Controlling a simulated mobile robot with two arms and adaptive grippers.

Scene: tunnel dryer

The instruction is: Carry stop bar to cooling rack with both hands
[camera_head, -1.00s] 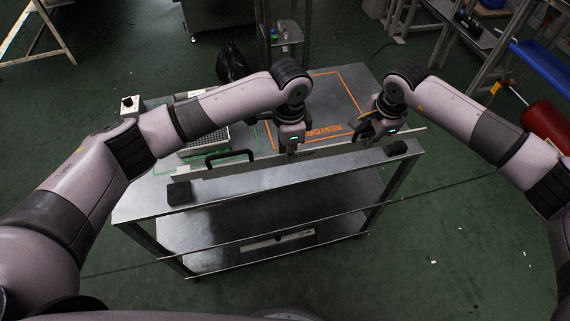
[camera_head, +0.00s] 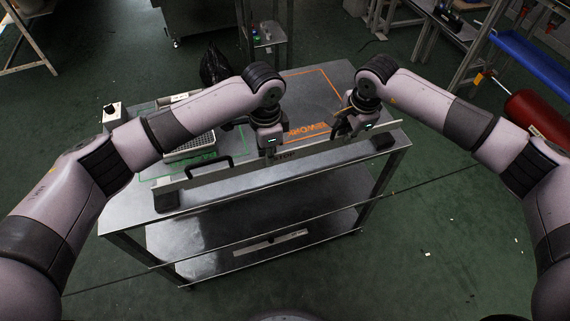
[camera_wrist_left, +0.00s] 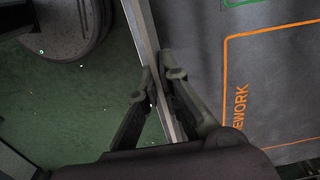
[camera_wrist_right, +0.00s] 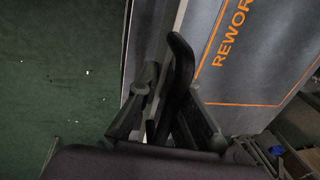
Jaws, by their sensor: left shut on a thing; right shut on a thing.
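No cooling rack is clearly identifiable.
Dark blocks sit near the table's front left (camera_head: 166,201) and right (camera_head: 382,142). A perforated tray (camera_head: 190,146) and a black bag (camera_head: 214,66) lie beyond the bar. A red cylinder (camera_head: 537,116) and blue tray (camera_head: 530,62) are at right. Green floor surrounds the table.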

